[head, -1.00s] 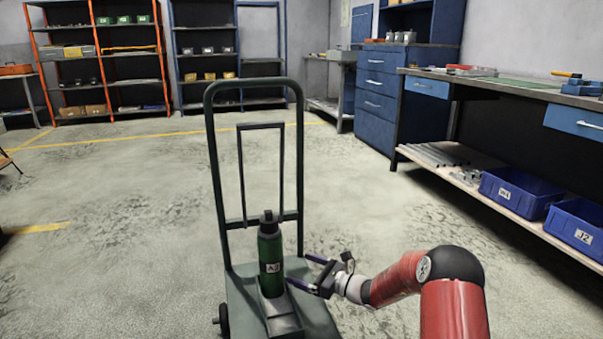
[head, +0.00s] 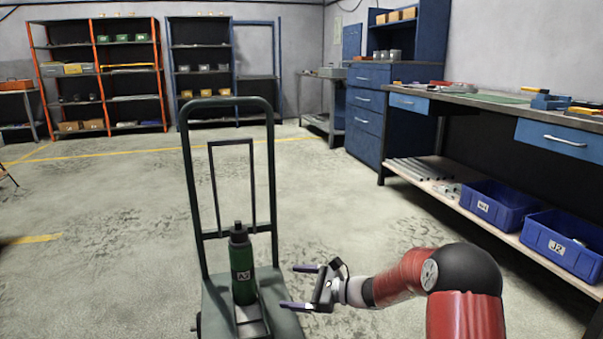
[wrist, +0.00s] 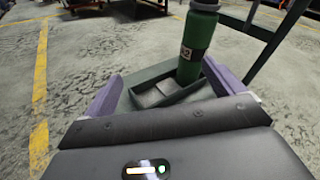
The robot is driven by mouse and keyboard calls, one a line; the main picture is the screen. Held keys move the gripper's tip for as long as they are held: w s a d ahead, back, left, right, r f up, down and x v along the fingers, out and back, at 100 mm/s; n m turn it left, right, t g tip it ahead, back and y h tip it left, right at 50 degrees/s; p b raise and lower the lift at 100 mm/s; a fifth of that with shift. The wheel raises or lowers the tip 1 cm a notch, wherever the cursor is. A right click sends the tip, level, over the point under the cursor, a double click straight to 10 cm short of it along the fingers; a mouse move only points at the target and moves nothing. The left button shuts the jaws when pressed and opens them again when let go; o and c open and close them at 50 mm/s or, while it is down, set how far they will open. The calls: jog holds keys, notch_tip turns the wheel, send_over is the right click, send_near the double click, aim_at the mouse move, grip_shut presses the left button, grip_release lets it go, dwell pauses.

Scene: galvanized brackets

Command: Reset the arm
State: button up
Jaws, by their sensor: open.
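My gripper (head: 297,287) is open and empty, with its two purple-tipped fingers apart. In the head view it is just right of a green bottle (head: 242,270) and does not touch it. The bottle stands upright on a green hand cart (head: 218,300) and has a dark cap and a label. In the wrist view, the purple fingers (wrist: 165,88) frame the cart bed, and the bottle (wrist: 197,45) stands beyond them in a shallow dark tray (wrist: 155,92). The bottle's top is cut off there.
A workbench (head: 470,97) runs along the right, with blue bins (head: 490,212) and metal bars on its lower shelf. Orange and dark shelving (head: 97,95) stands at the back.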

jog(key=s+d+r+n+g+h+p, duration=0.1)
jog(key=s+r+n+g+h+p, duration=0.15)
jog(key=s+r+n, duration=0.45)
jog(key=s+d+r+n+g+h+p, duration=0.1)
jog(key=s+r+n+h, duration=0.3)
jog(key=s, duration=0.6)
jog(key=s+d+r+n+t+h+p, duration=0.2)
jog(key=s+d+r+n+h, duration=0.2)
jog(key=s+d, duration=0.3)
jog(key=s+d+r+n+t+h+p, duration=0.2)
jog(key=s+d, duration=0.5)
jog(key=s, duration=0.6)
notch_tip(320, 180, up, 4)
jog(key=n+h, duration=0.1)
jog(key=h, duration=0.1)
jog(key=shift+d+n+h, duration=0.3)
jog(key=shift+n+h, duration=0.05)
jog(key=shift+n, duration=0.05)
